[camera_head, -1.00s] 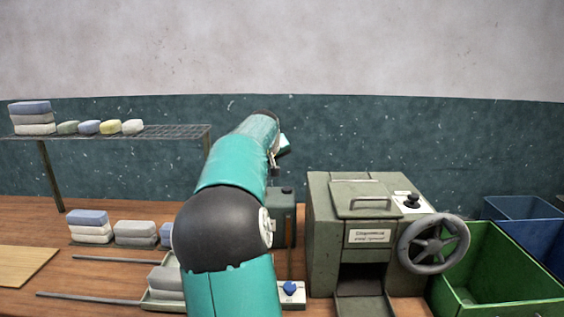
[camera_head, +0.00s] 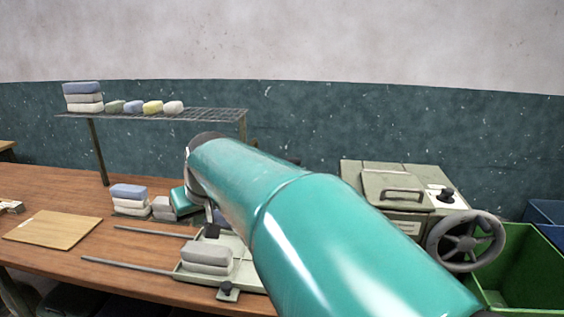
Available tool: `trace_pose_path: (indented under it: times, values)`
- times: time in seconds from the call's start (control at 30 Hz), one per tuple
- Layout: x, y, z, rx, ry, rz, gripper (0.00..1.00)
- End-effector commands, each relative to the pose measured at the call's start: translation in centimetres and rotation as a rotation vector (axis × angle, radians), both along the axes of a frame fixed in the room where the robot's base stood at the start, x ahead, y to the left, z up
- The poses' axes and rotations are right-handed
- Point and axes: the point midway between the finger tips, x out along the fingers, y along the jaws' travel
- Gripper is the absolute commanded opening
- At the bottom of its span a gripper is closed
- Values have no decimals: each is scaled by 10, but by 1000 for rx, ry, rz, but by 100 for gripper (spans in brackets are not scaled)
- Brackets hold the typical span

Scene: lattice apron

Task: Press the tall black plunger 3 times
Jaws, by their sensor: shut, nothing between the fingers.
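A short, dark black knob (camera_head: 446,195) stands upright on a pale plate on top of the grey-green machine (camera_head: 380,170), at the right. It is the only black plunger-like part I can make out on the machine, and nothing touches it. My teal arm crosses the middle of the view and hides the machine's lower front. The far end of my arm lies left of the machine, over the bench. My gripper's fingers cannot be made out behind my arm.
A grey handwheel (camera_head: 466,241) juts from the machine's front right, beside a green bin (camera_head: 520,270). A wire shelf (camera_head: 200,115) holds several soap-like bars. A tray (camera_head: 240,270) with stacked grey bars, long rods and a wooden board (camera_head: 52,230) are on the bench.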

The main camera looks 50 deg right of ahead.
Motion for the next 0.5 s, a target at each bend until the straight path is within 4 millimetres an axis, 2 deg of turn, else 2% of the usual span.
trace_pose_path:
  times: [0.03,0.2,0.33,0.4,0.5]
  values:
    - [-11,32,-4,10,0,45,0]
    - [-58,124,-31,21,25,179,0]
    - [-97,172,-58,8,50,257,0]
    - [-113,187,-69,-2,59,284,0]
    - [-126,198,-80,-13,68,305,0]
